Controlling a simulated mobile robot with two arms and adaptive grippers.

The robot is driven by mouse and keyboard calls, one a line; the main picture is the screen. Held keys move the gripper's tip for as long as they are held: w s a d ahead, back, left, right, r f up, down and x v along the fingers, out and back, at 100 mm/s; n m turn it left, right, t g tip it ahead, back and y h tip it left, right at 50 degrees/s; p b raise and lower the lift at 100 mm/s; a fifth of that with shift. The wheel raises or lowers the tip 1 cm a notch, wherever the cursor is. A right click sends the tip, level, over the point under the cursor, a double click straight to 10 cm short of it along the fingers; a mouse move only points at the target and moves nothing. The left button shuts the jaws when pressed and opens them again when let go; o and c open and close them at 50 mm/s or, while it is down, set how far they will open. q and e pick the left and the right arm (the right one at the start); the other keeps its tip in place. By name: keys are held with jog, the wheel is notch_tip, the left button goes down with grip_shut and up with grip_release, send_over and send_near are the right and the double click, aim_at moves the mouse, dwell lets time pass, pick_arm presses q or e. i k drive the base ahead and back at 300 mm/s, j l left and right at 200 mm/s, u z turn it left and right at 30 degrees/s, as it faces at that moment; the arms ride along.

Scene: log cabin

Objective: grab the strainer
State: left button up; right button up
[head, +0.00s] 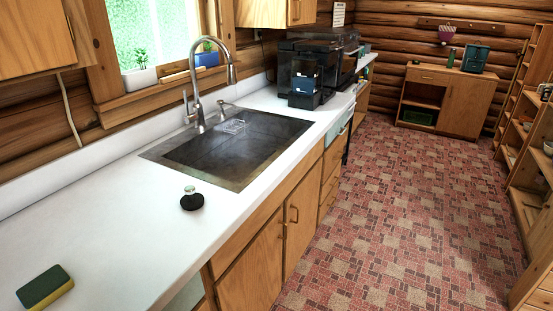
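Neither of my grippers is in view.
A yellow and green sponge (45,287) lies at the counter's near left. A tall faucet (196,95) rises behind the sink. Black appliances (310,75) stand farther along the counter (105,220). The counter around the black piece is clear. Open brick-patterned floor (400,220) lies to the right.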

aim_at(272, 150)
jog(key=i, duration=1.05)
jog(key=i+l+u, duration=0.2)
jog(key=i+l, duration=0.15)
jog(key=l, duration=0.25)
jog(key=i+l+u, duration=0.1)
jog(key=l, duration=0.25)
jog(key=i+l+u, duration=0.1)
jog(key=l, duration=0.25)
jog(key=i+l+u, duration=0.1)
jog(key=l, duration=0.25)
jog(key=i, duration=0.1)
